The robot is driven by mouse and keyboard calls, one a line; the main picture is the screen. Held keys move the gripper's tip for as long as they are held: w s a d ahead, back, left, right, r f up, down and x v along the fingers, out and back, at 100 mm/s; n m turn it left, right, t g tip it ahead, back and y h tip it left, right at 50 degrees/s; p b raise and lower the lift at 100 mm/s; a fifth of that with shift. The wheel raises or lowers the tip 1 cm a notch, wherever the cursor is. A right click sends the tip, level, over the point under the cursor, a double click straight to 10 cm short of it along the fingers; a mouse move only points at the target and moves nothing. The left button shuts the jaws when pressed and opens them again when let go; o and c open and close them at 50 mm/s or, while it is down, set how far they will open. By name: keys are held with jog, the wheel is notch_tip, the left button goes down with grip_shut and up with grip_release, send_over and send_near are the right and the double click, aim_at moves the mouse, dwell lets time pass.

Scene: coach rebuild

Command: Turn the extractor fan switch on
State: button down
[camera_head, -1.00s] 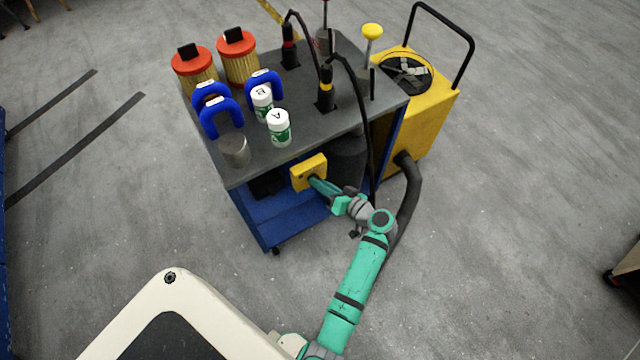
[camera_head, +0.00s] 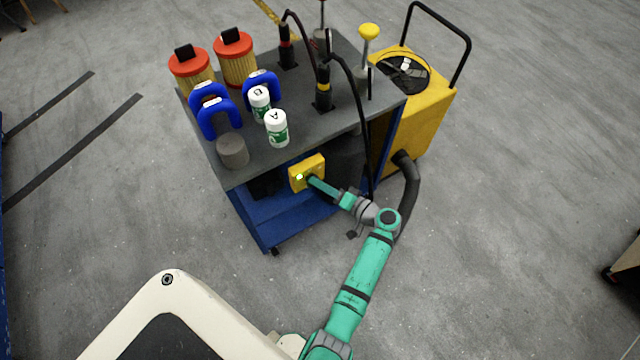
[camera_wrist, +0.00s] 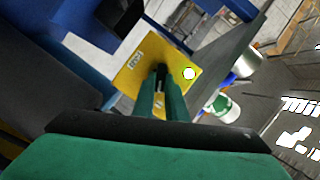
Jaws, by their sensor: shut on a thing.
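The yellow switch box (camera_head: 313,164) is on the front of the cart, just below its top. It also fills the middle of the wrist view (camera_wrist: 150,52), with a small label on it. A round light (camera_head: 299,177) on its face glows green; it shows bright in the wrist view (camera_wrist: 189,73). My gripper (camera_head: 309,179) reaches the box face from the lower right. In the wrist view its green fingers (camera_wrist: 160,78) are closed together on the dark switch knob, which they mostly hide. The yellow extractor unit (camera_head: 425,115) with its round black fan grille stands behind the cart at the right.
The dark cart top (camera_head: 300,140) holds red-capped filters (camera_head: 235,60), blue U-shaped parts (camera_head: 220,118), white-capped bottles (camera_head: 277,128) and a grey cylinder (camera_head: 232,152). A black hose (camera_head: 408,190) runs from the extractor close behind my arm. The floor left of the cart is clear.

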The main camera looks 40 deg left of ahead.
jog(key=shift+a+r, duration=0.1)
jog(key=shift+a, duration=0.2)
jog(key=c, duration=1.8)
grip_release()
jog(key=shift+r, duration=0.1)
jog(key=d+r, duration=0.1)
jog(key=d, duration=1)
jog(key=shift+s+r, duration=0.25)
jog(key=shift+d, duration=0.1)
jog(key=shift+f, duration=0.1)
